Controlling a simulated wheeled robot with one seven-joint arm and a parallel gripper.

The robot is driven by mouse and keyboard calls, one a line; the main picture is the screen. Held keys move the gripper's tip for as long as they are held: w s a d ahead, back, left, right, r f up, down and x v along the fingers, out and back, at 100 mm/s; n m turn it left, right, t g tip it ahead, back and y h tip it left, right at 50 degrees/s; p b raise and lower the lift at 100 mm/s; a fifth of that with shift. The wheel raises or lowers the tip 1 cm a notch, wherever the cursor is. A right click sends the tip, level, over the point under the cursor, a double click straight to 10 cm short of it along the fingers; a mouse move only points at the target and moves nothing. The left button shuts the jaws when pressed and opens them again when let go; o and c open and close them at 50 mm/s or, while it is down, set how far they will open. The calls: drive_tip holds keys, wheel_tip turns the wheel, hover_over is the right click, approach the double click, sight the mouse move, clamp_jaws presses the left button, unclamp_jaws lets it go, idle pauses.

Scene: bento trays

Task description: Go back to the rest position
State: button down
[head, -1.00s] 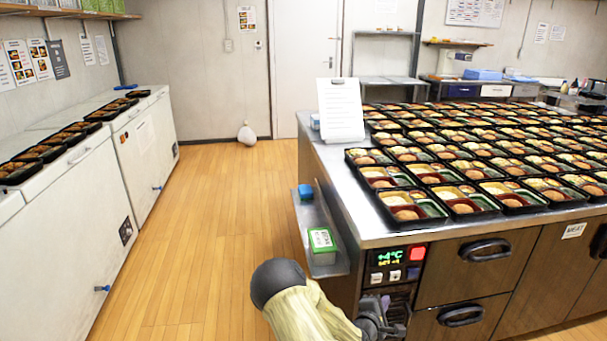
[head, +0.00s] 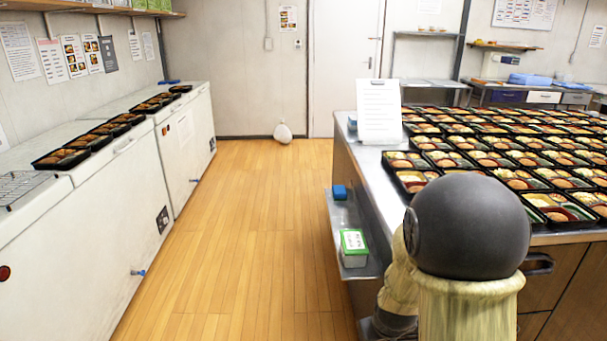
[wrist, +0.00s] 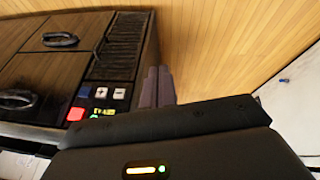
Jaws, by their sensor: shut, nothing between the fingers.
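My gripper (wrist: 159,86) shows in the wrist view as two grey-purple fingers, side by side and closed, with nothing between them. They stand out past the dark housing of my wrist, over the wooden floor and beside the counter front. In the head view my arm, with a dark round joint, rises at the lower right in front of the counter (head: 365,175); my gripper is hidden or out of that view.
Many filled bento trays (head: 411,181) cover the counter top. A side shelf (head: 352,215) with a green-and-white box (head: 353,248) juts from the counter. White chest freezers (head: 95,235) line the left wall. The wooden floor (head: 250,220) between is clear. A white bag (head: 283,133) lies by the back wall.

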drive_tip(key=s+a+r+m+g+y+p, duration=0.1)
drive_tip(key=s+a+r+m+g, duration=0.15)
drive_tip(key=s+r, duration=0.7)
wheel_tip(320, 180, up, 19)
drive_tip(key=s+p, duration=0.1)
drive_tip(key=p, duration=2)
drive_tip(key=shift+s+t, duration=0.15)
drive_tip(key=shift+t, duration=0.2)
